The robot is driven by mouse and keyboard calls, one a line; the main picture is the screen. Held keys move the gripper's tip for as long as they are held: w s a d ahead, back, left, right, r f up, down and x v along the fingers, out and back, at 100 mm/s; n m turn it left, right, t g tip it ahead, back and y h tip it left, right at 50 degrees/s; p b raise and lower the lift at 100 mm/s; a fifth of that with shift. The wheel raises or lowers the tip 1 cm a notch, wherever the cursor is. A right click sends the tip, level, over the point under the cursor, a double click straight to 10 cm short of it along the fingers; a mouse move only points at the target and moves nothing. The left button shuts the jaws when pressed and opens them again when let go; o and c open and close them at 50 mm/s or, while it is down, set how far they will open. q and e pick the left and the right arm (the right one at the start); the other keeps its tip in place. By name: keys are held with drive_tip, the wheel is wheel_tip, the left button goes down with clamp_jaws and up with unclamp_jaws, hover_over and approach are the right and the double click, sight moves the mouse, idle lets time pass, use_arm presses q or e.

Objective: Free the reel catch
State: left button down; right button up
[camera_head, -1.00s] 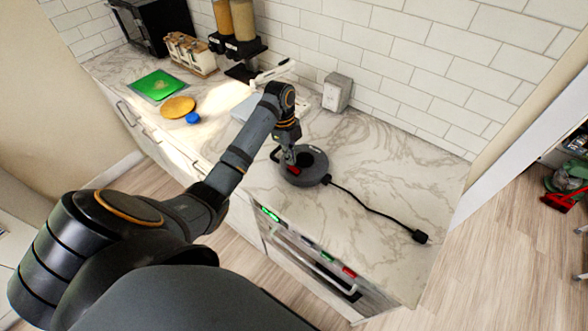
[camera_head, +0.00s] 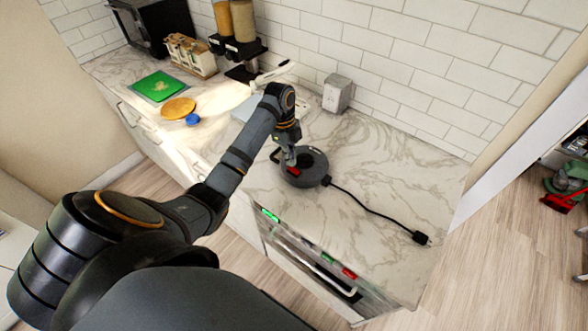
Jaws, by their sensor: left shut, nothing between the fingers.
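A dark grey round cable reel (camera_head: 315,163) lies flat on the marble counter. A red catch (camera_head: 293,171) shows on its left side, partly hidden by my gripper. A black cable (camera_head: 372,208) runs from the reel to a plug (camera_head: 421,238) lying at the right. My left gripper (camera_head: 289,162) points down at the reel's left part, right at the red catch, shut with nothing in it. Whether its tips touch the catch is too small to tell. My right gripper is not in view.
A white outlet box (camera_head: 337,93) stands by the tiled wall behind the reel. A green board (camera_head: 159,86), a round wooden disc (camera_head: 179,107) and a blue lid (camera_head: 192,119) lie at the left. The counter right of the reel is clear except for the cable.

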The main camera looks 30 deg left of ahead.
use_arm(q)
drive_tip(key=shift+f+b, duration=0.45)
drive_tip(key=shift+f, duration=0.65)
idle(0.6)
drive_tip(key=shift+r, duration=0.1)
wheel_tip(320, 180, up, 7)
drive_tip(key=p, duration=0.8)
